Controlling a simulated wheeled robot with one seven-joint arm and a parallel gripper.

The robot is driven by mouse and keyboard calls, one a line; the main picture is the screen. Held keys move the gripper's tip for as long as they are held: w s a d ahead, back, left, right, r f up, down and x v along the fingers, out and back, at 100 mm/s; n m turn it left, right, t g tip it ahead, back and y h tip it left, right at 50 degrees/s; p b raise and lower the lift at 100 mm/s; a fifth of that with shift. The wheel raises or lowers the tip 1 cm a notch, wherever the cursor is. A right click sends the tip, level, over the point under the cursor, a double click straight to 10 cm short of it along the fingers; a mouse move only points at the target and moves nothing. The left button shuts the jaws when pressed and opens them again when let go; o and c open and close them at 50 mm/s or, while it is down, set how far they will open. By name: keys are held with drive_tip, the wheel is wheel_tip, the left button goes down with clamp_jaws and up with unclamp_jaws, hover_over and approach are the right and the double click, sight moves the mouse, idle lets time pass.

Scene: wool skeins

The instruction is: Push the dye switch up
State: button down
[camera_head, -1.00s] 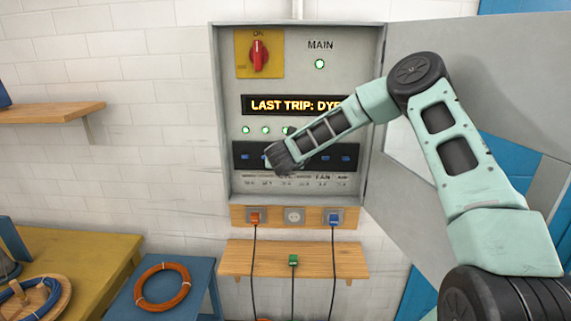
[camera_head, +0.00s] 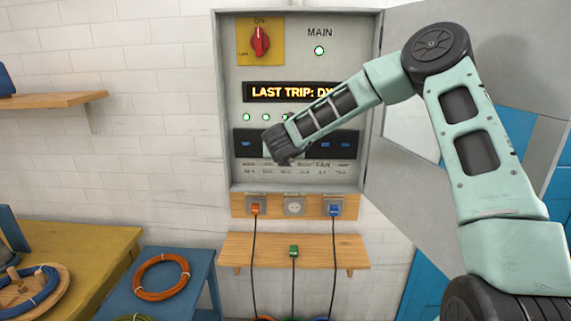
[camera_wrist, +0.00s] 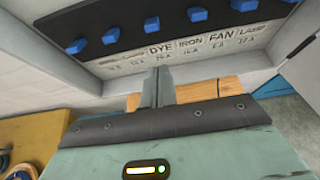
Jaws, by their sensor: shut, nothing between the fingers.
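The dye switch (camera_wrist: 153,25) is a small blue toggle on a black strip, above the printed DYE label (camera_wrist: 160,49) in the wrist view. It sits in line with the toggles beside it, and I cannot tell its up or down position for sure. My gripper (camera_wrist: 156,72) is shut and empty, its fingertips just below the DYE label, seemingly apart from the switch. In the head view my gripper (camera_head: 284,155) covers the middle of the switch strip (camera_head: 240,152), hiding the dye switch.
The grey cabinet (camera_head: 228,100) holds a red main knob (camera_head: 260,41), a lit display (camera_head: 290,92) and green lamps. Its open door (camera_head: 410,185) stands behind my arm on the right. Below are plugged cables and a wooden shelf (camera_head: 270,246). Benches stand at lower left.

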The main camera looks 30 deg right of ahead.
drive_tip(key=v, duration=0.3)
drive_tip(key=shift+w+d+r+b, duration=0.1)
drive_tip(key=shift+r+b, duration=0.1)
drive_tip(key=shift+b, duration=0.1)
idle(0.3)
